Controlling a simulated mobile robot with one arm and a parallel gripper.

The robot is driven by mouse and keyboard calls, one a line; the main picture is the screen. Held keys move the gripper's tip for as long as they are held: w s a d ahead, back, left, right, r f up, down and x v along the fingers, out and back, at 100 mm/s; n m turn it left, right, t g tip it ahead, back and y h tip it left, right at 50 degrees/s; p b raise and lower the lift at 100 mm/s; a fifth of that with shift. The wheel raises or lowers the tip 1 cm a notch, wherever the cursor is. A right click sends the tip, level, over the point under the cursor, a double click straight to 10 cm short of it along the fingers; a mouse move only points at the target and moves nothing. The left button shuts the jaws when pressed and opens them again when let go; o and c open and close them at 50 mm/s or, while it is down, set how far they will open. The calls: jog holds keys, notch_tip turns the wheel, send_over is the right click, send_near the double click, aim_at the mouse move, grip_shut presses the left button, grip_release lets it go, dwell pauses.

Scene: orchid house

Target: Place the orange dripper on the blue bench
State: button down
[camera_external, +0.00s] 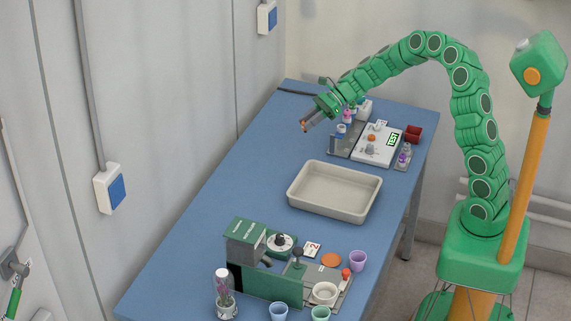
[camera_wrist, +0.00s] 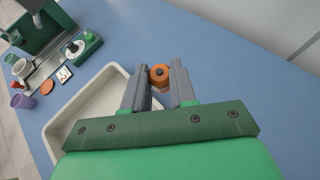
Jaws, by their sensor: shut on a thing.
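My gripper (camera_external: 307,126) is above the far part of the blue bench (camera_external: 215,195), fingers pointing down to the left. In the wrist view my gripper (camera_wrist: 160,78) is shut on the orange dripper (camera_wrist: 159,72), a small rounded orange piece with a dark centre, held between the fingertips. In the external view the dripper is too small to make out clearly. Bare blue bench top (camera_wrist: 225,60) shows beyond the fingers in the wrist view. The gap between dripper and bench is hard to judge.
A beige tray (camera_external: 334,192) stands mid-bench. A white instrument reading TEST (camera_external: 378,152), small bottles and a red container (camera_external: 413,134) stand at the back right. A green machine (camera_external: 262,268), cups and an orange disc (camera_external: 331,260) crowd the front. The bench's left strip is clear.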

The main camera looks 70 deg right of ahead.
jog(key=w+a+f+n+g, duration=0.1)
jog(key=w+a+f+n, duration=0.1)
jog(key=w+a, duration=0.6)
jog(key=shift+y, duration=0.5)
jog(key=w+f, duration=0.3)
jog(key=w, duration=0.1)
jog(key=w+f, duration=0.3)
jog(key=w+a+f, duration=0.1)
jog(key=w+f, duration=0.2)
jog(key=w, duration=0.1)
jog(key=shift+w, duration=0.35)
jog(key=shift+w+d+f, duration=0.1)
jog(key=shift+w+f, duration=0.3)
jog(key=shift+w, duration=0.15)
jog(key=shift+w+f, duration=0.2)
jog(key=shift+f, duration=1.65)
jog(key=c, duration=0.9)
grip_release()
jog(key=shift+f, duration=0.1)
